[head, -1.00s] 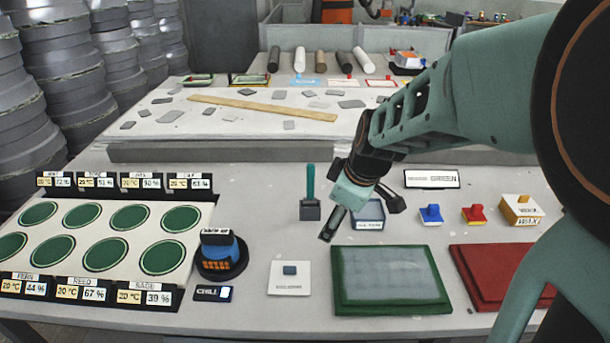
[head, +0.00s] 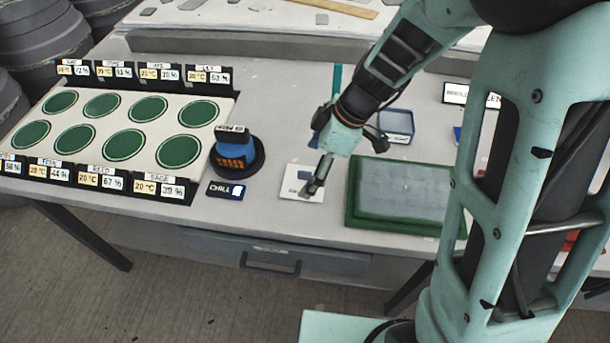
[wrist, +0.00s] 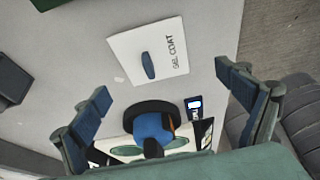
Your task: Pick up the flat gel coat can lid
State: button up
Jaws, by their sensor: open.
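The flat gel coat can lid is a thin white square plate (head: 291,191) with a small blue grip in its middle, lying flat on the grey table. In the wrist view the lid (wrist: 126,52) shows whole, its lettering reading GEL COAT. My gripper (head: 318,178) points down over the lid in the head view and hides part of its right side. In the wrist view my gripper (wrist: 164,83) has its two fingers wide apart with nothing between them; the lid lies beyond the fingertips, apart from them.
A blue device on a round black base (head: 236,155) and a dark CHILL sign (head: 226,190) stand left of the lid. A green-framed tray (head: 400,200) lies close on its right. The white board with green discs (head: 125,143) is further left. The table's front edge is near.

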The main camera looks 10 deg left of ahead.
aim_at(300, 181)
jog(key=shift+w+x, duration=0.2)
jog(key=shift+x, duration=0.95)
jog(key=shift+w+x, duration=0.15)
jog(key=shift+x, duration=1)
jog(key=shift+d, duration=0.1)
jog(key=shift+c, duration=0.5)
